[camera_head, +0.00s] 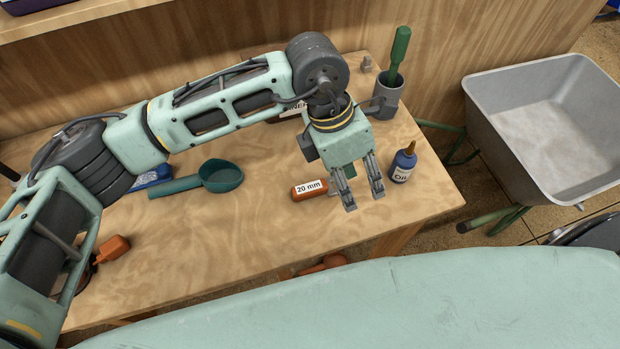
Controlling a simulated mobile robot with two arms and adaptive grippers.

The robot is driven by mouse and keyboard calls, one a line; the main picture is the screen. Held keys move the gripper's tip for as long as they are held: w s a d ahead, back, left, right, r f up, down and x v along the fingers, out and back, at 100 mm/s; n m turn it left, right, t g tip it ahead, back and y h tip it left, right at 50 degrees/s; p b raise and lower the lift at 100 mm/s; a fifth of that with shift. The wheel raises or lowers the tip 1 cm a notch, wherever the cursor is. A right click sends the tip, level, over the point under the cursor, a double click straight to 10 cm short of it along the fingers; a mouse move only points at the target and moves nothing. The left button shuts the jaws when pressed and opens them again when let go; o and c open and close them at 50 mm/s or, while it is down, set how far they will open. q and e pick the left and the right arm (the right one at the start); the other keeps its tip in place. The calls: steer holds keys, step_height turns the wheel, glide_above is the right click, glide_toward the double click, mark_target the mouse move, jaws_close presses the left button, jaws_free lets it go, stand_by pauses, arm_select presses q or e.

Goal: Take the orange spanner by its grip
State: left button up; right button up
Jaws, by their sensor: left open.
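The orange spanner's grip (309,190), with a white "20 mm" label, lies on the wooden workbench (240,245) near its front right part. The rest of the spanner runs right, toward my left gripper, and is mostly hidden behind a finger. My left gripper (363,196) is open and points down over the bench, just right of the orange grip. Its fingers are apart from the grip. A bit of green shows between the fingers; I cannot tell what it is. My right gripper is out of view.
A blue oil bottle (403,162) stands close right of my left gripper. A grey cup (388,98) holding a green-handled tool (399,50) is behind. A green scoop (221,176) lies left. A wheelbarrow (550,120) stands beyond the bench's right edge. The bench front is clear.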

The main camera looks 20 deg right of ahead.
mark_target(314, 185)
arm_select(q)
steer(key=w+a+t+y, duration=0.1)
steer(key=w+a, duration=0.1)
steer(key=w+a+f+y, duration=0.1)
steer(key=w, duration=0.1)
steer(key=w+a+t+y, duration=0.1)
steer(key=w+a, duration=0.1)
steer(key=shift+w+a+f+t, duration=0.2)
steer(key=shift+a+t, duration=0.1)
steer(key=shift+a, duration=0.05)
steer(key=f, duration=0.2)
steer(key=f+p, duration=0.1)
steer(key=f, duration=0.1)
steer(key=f+p, duration=0.1)
steer(key=f, duration=0.1)
steer(key=shift+s+f, duration=0.15)
steer(key=shift+s, duration=0.15)
steer(key=shift+f, duration=0.45)
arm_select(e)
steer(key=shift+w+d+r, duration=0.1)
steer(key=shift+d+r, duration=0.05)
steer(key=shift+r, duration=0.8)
arm_select(q)
steer(key=c, duration=0.4)
jaws_close()
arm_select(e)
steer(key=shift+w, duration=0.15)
